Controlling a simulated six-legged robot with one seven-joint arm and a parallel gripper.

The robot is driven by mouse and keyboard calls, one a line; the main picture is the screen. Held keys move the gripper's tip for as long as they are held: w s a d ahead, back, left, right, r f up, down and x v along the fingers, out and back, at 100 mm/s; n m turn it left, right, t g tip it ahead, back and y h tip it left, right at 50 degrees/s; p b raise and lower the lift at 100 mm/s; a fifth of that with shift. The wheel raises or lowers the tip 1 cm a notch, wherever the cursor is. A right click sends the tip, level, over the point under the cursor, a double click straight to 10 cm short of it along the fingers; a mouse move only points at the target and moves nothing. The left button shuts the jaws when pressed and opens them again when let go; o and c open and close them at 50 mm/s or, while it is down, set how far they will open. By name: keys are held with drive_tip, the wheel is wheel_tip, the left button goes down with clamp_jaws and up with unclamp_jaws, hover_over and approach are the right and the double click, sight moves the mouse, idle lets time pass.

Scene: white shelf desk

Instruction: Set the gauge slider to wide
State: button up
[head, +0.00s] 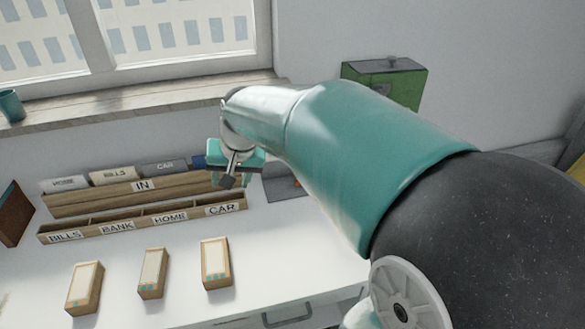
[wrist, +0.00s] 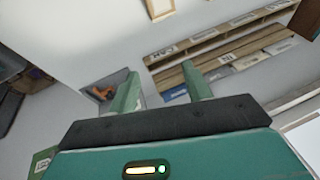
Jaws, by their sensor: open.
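My gripper (head: 232,165) hangs over the back of the white desk, close to the IN rack's right end. In the wrist view its two green fingers (wrist: 160,72) stand apart with nothing between them. A grey plate (head: 284,192) with a small orange part lies on the desk just right of the gripper, partly hidden behind my arm. The plate also shows in the wrist view (wrist: 103,88), left of the fingers. I cannot tell whether this is the gauge, and no slider or "wide" marking is readable.
A wooden IN rack (head: 120,192) holds several labelled cards. Before it is a low divider (head: 135,228) marked BILLS, BANK, HOME and CAR. Three wooden boxes (head: 215,262) stand in front. A green box (head: 388,82) is on the wall.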

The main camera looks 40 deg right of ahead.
drive_tip(key=w+d+f+m+g+h, duration=0.1)
drive_tip(key=w+d+f+m+h, duration=0.2)
drive_tip(key=d, duration=0.6)
drive_tip(key=w+d+f+m+g, duration=0.15)
drive_tip(key=w+d+f, duration=0.25)
drive_tip(key=d, duration=0.5)
drive_tip(key=w+d+f+m+g+h, duration=0.1)
drive_tip(key=w+d+f+m+h, duration=0.2)
drive_tip(key=d, duration=0.6)
drive_tip(key=shift+m+y, duration=0.25)
drive_tip(key=shift+y, duration=0.45)
drive_tip(key=x, duration=1)
drive_tip(key=w+x, duration=0.1)
drive_tip(key=x, duration=0.4)
drive_tip(key=shift+s+d+r, duration=0.1)
drive_tip(key=shift+r, duration=0.05)
